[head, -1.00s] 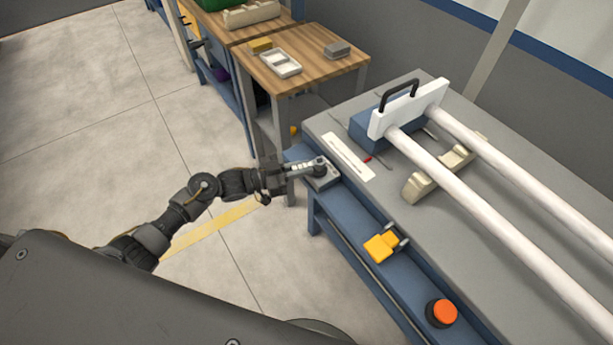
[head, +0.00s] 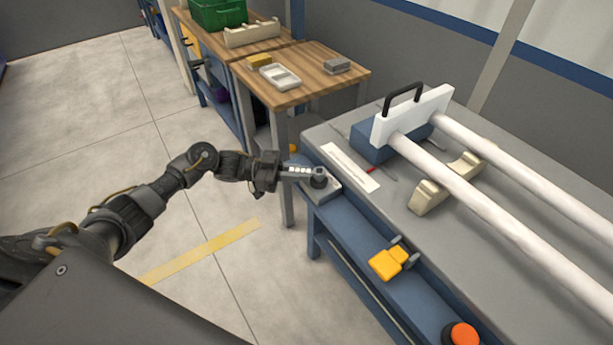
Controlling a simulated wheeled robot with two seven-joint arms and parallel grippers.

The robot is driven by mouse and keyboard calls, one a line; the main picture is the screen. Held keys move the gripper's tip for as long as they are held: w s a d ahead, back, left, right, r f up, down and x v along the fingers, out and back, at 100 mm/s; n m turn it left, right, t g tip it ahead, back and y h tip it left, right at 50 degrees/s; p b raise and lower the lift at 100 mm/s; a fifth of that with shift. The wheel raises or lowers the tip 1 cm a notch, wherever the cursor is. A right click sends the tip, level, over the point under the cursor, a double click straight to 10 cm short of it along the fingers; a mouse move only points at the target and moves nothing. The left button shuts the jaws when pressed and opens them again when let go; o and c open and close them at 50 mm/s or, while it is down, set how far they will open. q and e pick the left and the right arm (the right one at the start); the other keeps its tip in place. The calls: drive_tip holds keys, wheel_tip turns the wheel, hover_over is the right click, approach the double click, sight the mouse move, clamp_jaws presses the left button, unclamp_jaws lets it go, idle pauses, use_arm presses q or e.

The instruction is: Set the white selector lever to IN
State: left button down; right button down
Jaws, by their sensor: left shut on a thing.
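I cannot read IN or any other marking at this size, so the lever's setting cannot be told. My right gripper is out of view.
A yellow part (head: 388,264) and an orange-red button (head: 463,334) sit farther along the ledge. A white label strip (head: 350,167) lies on the grey bench. Two white pipes (head: 470,190) rest beyond it. A wooden table (head: 300,85) stands behind.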

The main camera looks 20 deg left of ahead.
use_arm(q)
drive_tip(key=shift+s, duration=0.1)
drive_tip(key=c, duration=1.4)
unclamp_jaws()
drive_tip(key=shift+a, duration=0.1)
drive_tip(key=shift+c, duration=0.2)
